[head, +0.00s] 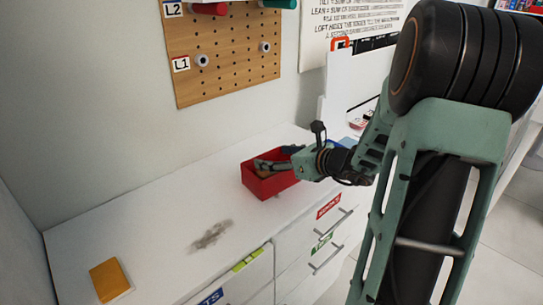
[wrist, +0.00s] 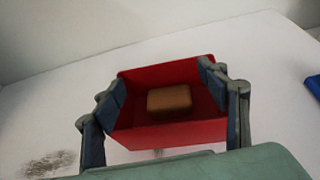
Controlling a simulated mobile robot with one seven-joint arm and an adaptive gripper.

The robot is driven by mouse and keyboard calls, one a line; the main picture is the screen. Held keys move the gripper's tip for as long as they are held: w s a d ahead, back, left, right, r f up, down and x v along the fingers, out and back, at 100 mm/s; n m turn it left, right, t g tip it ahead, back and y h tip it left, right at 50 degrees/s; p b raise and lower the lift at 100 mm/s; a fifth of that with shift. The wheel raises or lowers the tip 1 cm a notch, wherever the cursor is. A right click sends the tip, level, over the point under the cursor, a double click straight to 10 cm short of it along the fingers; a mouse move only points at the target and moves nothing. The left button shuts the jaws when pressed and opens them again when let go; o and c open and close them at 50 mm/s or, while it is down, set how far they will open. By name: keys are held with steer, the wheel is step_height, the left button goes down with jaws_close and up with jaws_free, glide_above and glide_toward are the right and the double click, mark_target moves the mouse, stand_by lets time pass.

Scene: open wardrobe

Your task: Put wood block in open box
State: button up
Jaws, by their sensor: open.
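The wood block (wrist: 169,101) is a brown block lying inside the red open box (wrist: 170,134), on its floor near the middle. In the head view the red box (head: 265,187) stands on the white counter toward the back, and a little brown shows inside it behind my gripper. My gripper (wrist: 163,88) is open. Its two fingers are apart at the left and right sides of the box, over its rim, with the block between them and not touching it. In the head view my gripper (head: 275,161) is at the top of the box and partly hides its inside.
An orange-yellow flat item (head: 110,280) lies at the counter's left front. A grey smudge (head: 211,235) marks the counter between it and the box. A pegboard (head: 222,55) hangs on the wall behind. Labelled drawers (head: 322,235) are below the counter's front edge. A blue item (wrist: 313,86) lies right of the box.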

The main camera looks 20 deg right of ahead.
steer(key=p+v, duration=0.1)
steer(key=v, duration=0.9)
steer(key=shift+s+p, duration=0.2)
steer(key=shift+p, duration=0.1)
steer(key=shift+d, duration=0.1)
